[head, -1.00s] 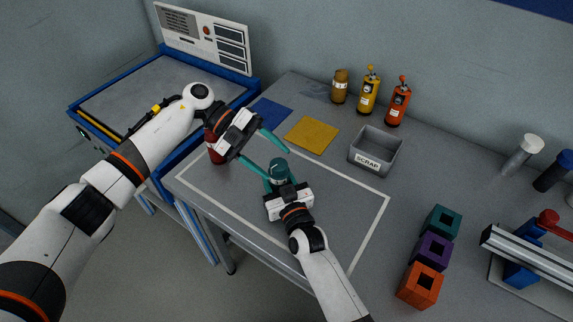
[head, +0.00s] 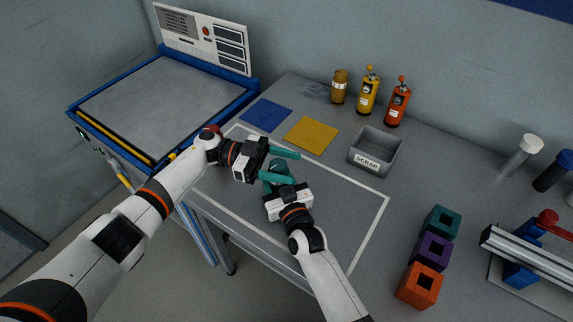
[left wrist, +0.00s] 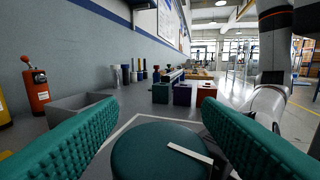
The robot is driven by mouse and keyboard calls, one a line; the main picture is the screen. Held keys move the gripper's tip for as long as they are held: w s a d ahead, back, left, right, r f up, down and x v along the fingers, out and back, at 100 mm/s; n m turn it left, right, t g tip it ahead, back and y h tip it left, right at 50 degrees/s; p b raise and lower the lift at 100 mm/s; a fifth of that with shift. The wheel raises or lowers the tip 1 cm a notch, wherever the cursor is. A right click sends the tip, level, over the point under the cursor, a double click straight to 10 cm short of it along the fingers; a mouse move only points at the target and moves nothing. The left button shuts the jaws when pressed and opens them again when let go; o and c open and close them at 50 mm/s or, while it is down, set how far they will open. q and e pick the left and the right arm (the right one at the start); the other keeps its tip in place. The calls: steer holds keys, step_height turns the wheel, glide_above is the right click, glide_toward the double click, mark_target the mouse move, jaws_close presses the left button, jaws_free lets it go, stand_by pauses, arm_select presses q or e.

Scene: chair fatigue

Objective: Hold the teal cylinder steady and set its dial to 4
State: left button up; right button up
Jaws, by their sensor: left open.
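The teal cylinder (head: 276,166) stands inside the white outline on the table, partly hidden by my grippers. In the left wrist view its round top (left wrist: 150,152) fills the lower middle and bears a white pointer line; no dial numbers are readable. My left gripper (head: 288,167) is open at the cylinder's top, with its teal fingers (left wrist: 160,112) on either side of the top and gaps visible. My right gripper (head: 279,184) comes from the near side, its fingers closed around the cylinder's body; the contact is partly hidden.
A dark red cylinder (head: 214,129) is mostly hidden behind my left arm. A grey scrap bin (head: 376,150), yellow mat (head: 311,134) and blue mat (head: 266,115) lie behind. Teal, purple and orange blocks (head: 433,250) stand at right. The outlined area's right part is clear.

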arm_select(q)
steer(key=shift+s+d, duration=0.1)
steer(key=shift+d, duration=0.2)
steer(key=c, duration=1)
steer(key=shift+t, duration=0.3)
steer(key=n+t, duration=0.1)
steer(key=t, duration=0.1)
steer(key=n+t, duration=0.2)
steer(key=n+t+h, duration=0.1)
steer(key=t, duration=0.1)
steer(key=shift+w+n, duration=0.3)
steer(key=n+t+y, duration=0.1)
steer(key=t, duration=0.1)
steer(key=n+t, duration=0.2)
steer(key=t, duration=0.1)
steer(key=w+n+t+y, duration=0.1)
steer(key=n+t, duration=0.1)
steer(key=t, duration=0.1)
steer(key=shift+r+y, duration=0.1)
steer(key=shift+y, duration=0.2)
steer(key=shift+w+a+n+t, duration=0.1)
steer(key=shift+n+t, duration=0.3)
steer(key=shift+t, duration=0.1)
